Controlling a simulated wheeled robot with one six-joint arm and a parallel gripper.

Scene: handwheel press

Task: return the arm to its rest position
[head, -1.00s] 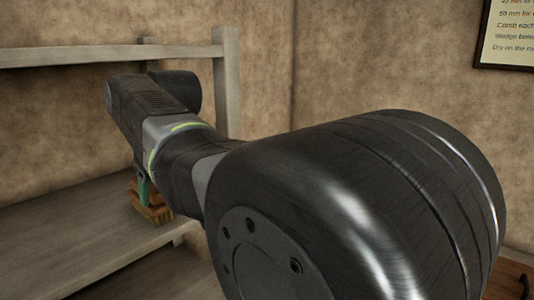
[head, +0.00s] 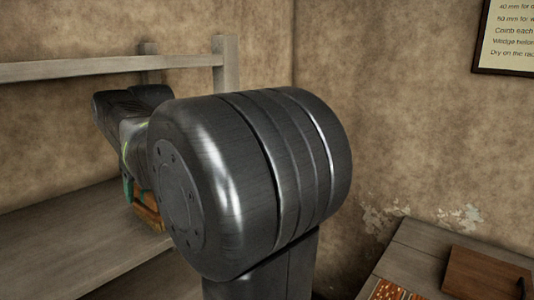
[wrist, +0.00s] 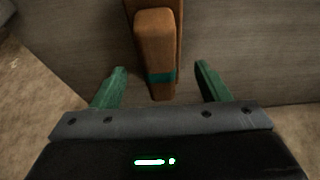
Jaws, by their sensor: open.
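My arm fills the middle of the head view, with its large dark joint in front of the shelf. My gripper (wrist: 160,68) is open in the wrist view, its two green fingers apart. A brown wooden brush with a teal band (wrist: 155,45) shows between and beyond the fingertips, with gaps on both sides. In the head view the brush (head: 149,212) stands on the lower shelf board, partly hidden by my arm. A green finger of my gripper shows just left of it there. Most of the gripper is hidden in that view.
The grey wooden shelf (head: 70,240) is at left, with an upper rail (head: 90,67) and posts behind my arm. At lower right a table (head: 420,248) carries a brown board (head: 482,272) and an orange patterned item (head: 393,291). A framed notice (head: 508,40) hangs on the wall.

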